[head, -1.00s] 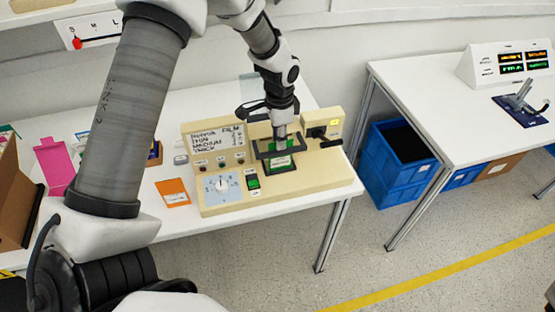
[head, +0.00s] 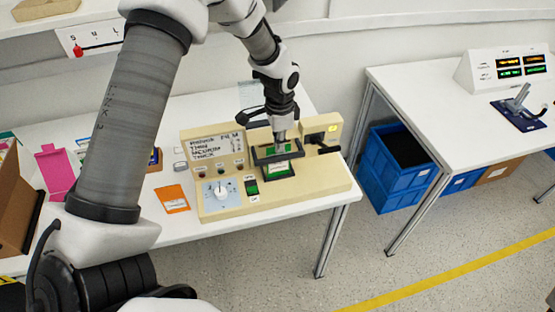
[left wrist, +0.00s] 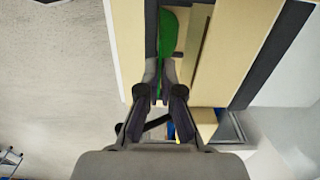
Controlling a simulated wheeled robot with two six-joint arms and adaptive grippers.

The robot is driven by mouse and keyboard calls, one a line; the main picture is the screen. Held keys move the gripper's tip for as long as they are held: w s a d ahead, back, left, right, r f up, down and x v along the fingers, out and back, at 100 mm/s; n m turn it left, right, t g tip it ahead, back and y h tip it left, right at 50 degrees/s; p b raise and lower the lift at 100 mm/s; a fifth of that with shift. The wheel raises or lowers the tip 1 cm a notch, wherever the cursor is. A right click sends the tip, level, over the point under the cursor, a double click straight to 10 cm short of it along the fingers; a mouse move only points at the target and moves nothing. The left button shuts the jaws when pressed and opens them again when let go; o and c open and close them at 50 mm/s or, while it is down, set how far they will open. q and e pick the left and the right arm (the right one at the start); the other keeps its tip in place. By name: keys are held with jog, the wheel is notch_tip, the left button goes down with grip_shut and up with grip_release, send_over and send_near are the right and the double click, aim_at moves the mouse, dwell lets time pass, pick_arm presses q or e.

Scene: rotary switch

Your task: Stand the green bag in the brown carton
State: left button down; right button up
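The green bag (head: 278,166), with a pale label, stands in the dark frame of the beige sealing machine (head: 322,187). My left gripper (head: 280,142) points down at its top edge from above. In the left wrist view the fingertips (left wrist: 161,75) are close together with the thin green edge of the bag (left wrist: 170,35) between them; they look shut on it. The brown carton (head: 14,205) stands at the left edge of the head view, partly cut off. My right gripper is not in view.
The machine has a dial (head: 221,190) and a written panel. An orange packet (head: 173,199) and a pink item (head: 56,172) lie on the white table between machine and carton. Blue crates (head: 395,185) stand under the right-hand table.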

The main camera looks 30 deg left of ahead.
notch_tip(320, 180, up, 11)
jog(key=p, duration=1)
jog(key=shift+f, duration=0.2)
